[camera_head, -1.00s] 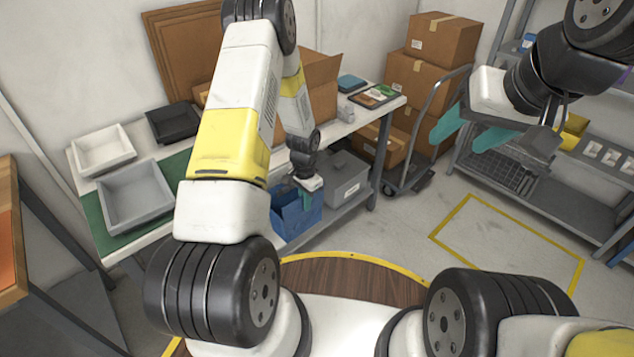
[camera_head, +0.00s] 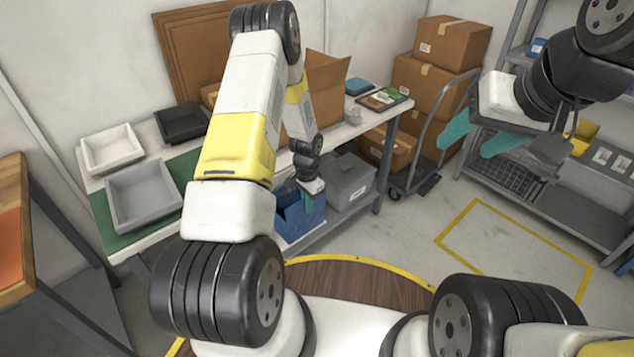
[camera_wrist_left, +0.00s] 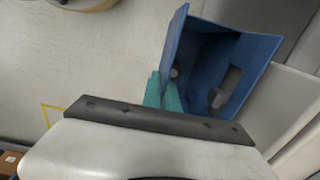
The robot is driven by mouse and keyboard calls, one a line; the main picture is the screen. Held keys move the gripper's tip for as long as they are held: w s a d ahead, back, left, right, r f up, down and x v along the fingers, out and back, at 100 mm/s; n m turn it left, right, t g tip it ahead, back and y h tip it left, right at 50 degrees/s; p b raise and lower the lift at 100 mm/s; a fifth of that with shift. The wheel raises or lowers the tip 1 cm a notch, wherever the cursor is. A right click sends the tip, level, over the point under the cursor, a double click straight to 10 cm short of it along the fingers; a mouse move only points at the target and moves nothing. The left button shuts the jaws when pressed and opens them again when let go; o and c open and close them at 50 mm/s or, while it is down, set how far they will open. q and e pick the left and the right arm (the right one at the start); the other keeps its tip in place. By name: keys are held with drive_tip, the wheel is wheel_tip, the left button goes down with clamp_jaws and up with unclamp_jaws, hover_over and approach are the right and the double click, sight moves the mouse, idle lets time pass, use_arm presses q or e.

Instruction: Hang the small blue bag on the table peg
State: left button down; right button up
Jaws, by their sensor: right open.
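The small blue bag (camera_head: 294,226) is an open, box-like blue holder at the table's front side, beside a grey box. It shows larger in the left wrist view (camera_wrist_left: 245,52), with its opening and grey round parts inside visible. My left gripper (camera_head: 308,192) is at the bag's upper edge. In the left wrist view its teal fingers (camera_wrist_left: 164,90) are close together, with the bag's left wall between them. The gripper looks shut on that wall. My right gripper (camera_head: 483,138) is open and empty, high at the right. I cannot make out the table peg.
The table (camera_head: 95,185) carries a white tray (camera_head: 112,160), a grey tray (camera_head: 143,222), a black tray (camera_head: 182,135) and an open carton (camera_head: 326,82). The grey box (camera_head: 350,190) is right of the bag. A cart (camera_head: 428,185) with cartons and a shelf (camera_head: 560,200) stand at the right.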

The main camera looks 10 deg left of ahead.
use_arm(q)
drive_tip(key=c, duration=1.6)
unclamp_jaws()
drive_tip(key=shift+o, duration=0.2)
drive_tip(key=shift+r, duration=3)
drive_tip(key=shift+s+d, duration=0.1)
drive_tip(key=s+d+r, duration=0.2)
drive_tip(key=s+d, duration=0.4)
drive_tip(key=d, duration=0.1)
drive_tip(key=shift+d, duration=0.35)
